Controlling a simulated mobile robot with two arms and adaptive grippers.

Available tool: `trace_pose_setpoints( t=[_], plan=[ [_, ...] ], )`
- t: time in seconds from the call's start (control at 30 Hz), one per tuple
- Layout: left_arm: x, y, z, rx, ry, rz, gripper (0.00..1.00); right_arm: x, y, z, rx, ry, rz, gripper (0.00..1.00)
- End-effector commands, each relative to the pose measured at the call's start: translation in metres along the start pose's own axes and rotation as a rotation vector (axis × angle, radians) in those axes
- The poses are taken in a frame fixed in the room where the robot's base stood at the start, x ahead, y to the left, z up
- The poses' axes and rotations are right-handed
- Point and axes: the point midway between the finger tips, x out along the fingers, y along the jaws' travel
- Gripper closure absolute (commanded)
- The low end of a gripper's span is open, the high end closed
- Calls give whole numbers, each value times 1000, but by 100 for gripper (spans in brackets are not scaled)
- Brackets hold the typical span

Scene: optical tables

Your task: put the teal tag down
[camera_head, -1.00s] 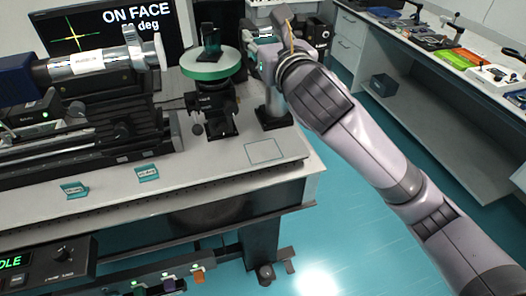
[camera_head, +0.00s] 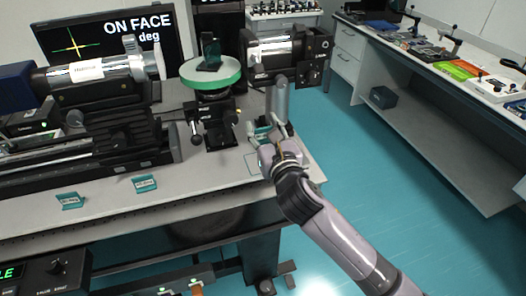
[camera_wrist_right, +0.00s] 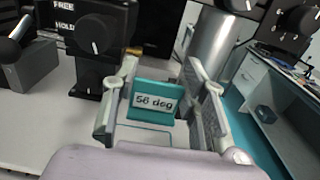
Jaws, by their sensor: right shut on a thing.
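The teal tag (camera_wrist_right: 156,101), with a white label reading "56 deg", sits upright between the fingers of my right gripper (camera_wrist_right: 163,85). The gripper is shut on it. In the head view my right gripper (camera_head: 264,134) is low over the right end of the optical table (camera_head: 210,183), at the thin outlined rectangle (camera_head: 250,167). The gripper and wrist cover part of that outline. Whether the tag touches the table top cannot be told. My left gripper is not in view.
A post-mounted device (camera_head: 285,52) stands just behind the gripper. A round green-rimmed stage (camera_head: 210,78) is to the left. Two other teal tags (camera_head: 70,201) (camera_head: 145,184) stand near the table's front edge, with bare surface between them and the outline.

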Motion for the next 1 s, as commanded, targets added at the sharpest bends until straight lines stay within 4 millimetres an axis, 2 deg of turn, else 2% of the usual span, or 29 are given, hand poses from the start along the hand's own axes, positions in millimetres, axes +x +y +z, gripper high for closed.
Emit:
trace_pose_setpoints(
  t=[0.03,0.27,0.5,0.9,0.93,1.0],
  plan=[
    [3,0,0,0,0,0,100,0,0,-12,2,3,-1,76],
    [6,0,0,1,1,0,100,0,0,-33,1,0,0,76],
    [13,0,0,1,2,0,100,0,0,-67,1,2,-1,76],
    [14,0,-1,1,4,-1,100,0,0,-72,-1,0,0,76],
    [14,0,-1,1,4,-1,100,0,0,-72,-1,0,0,60],
    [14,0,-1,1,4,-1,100,0,0,-71,-1,0,0,55]
  ],
)
